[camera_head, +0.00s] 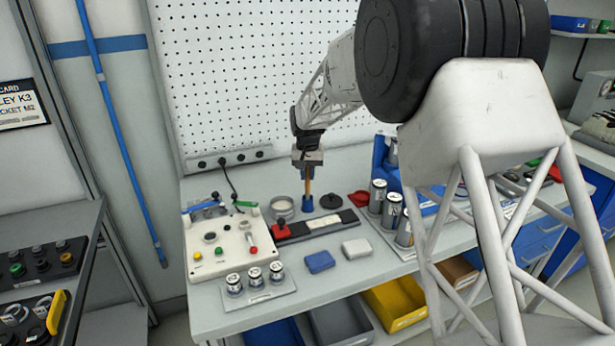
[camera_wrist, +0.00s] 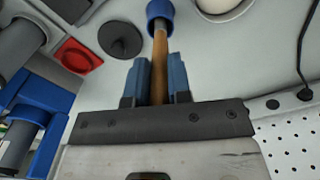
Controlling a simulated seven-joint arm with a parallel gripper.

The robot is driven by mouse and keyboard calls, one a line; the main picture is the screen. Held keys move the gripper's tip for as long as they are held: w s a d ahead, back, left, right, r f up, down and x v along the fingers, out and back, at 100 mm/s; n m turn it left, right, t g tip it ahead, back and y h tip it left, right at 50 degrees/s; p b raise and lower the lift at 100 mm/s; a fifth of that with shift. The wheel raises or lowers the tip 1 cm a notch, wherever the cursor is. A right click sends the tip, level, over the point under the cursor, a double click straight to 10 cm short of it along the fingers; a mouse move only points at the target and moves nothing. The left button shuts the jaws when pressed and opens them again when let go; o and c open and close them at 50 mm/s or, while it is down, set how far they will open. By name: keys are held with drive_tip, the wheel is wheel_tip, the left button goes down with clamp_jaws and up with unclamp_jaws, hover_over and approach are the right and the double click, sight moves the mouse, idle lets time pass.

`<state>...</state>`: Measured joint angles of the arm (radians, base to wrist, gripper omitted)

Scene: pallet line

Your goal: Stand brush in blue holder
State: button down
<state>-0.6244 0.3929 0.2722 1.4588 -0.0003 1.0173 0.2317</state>
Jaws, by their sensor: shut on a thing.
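The brush is upright under my gripper, and its brown wooden handle (camera_head: 308,186) runs down from the jaws. In the wrist view the handle (camera_wrist: 160,62) lies between the two blue fingers. My gripper (camera_head: 307,170) is shut on the handle and points straight down; it also shows in the wrist view (camera_wrist: 159,80). The small blue holder (camera_head: 307,204) stands on the bench directly below, and its rim (camera_wrist: 153,8) shows at the top of the wrist view. The brush's lower end meets the holder's mouth and looks to be inside it; how deep is hidden.
A round metal tin (camera_head: 283,207) is left of the holder, and a black disc (camera_head: 331,201) and red dish (camera_head: 359,198) are right. A control box (camera_head: 222,246), grey cans (camera_head: 377,197) and blue and white blocks (camera_head: 320,262) stand around. The perforated panel (camera_head: 240,80) is behind.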

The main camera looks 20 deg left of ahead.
drive_tip(key=shift+f, duration=0.65)
drive_tip(key=c, duration=1.1)
unclamp_jaws()
drive_tip(key=shift+o, duration=0.2)
wheel_tip(320, 180, up, 12)
drive_tip(key=shift+r, duration=0.1)
